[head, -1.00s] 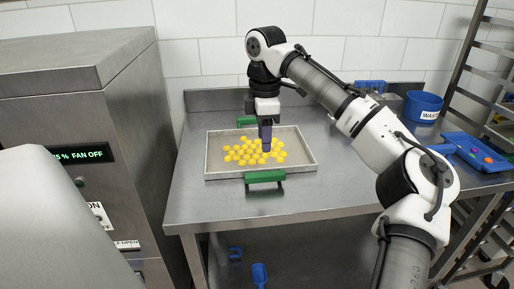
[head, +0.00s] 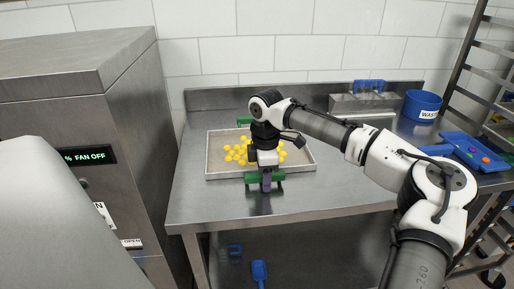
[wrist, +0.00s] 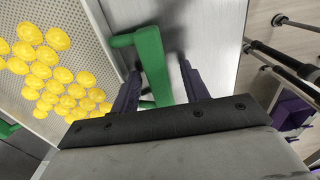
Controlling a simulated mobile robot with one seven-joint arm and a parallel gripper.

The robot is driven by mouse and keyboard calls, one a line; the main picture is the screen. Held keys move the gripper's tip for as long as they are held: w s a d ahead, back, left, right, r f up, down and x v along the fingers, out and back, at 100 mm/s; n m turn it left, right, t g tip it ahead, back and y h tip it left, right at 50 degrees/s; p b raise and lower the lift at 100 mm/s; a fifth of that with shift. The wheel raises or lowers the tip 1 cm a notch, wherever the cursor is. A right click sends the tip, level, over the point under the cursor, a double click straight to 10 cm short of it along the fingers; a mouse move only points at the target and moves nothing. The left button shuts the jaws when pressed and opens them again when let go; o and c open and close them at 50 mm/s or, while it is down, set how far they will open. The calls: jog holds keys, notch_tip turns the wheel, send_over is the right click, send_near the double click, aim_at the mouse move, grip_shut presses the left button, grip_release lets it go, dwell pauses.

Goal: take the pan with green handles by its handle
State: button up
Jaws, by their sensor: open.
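The pan (head: 219,174) is a shallow metal tray holding several yellow gummies (head: 233,153), flat on the steel table. Its near green handle (head: 278,177) is partly hidden by my gripper in the head view; its far green handle (head: 243,121) shows behind. My gripper (head: 267,184) points down at the near handle. In the wrist view the open fingers (wrist: 163,88) stand on either side of the green handle bar (wrist: 153,62), with space beside it. I cannot tell whether either finger touches the bar.
A steel machine (head: 80,130) stands at left. At the back right are a metal container with blue handles (head: 368,103) and a blue waste bin (head: 422,105). The table left of the pan is clear.

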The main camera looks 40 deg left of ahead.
grip_shut()
jog(key=shift+r, duration=0.15)
dwell(0.4)
notch_tip(320, 180, up, 28)
jog(key=p, duration=0.1)
dwell(0.4)
dwell(1.5)
dwell(0.4)
dwell(1.2)
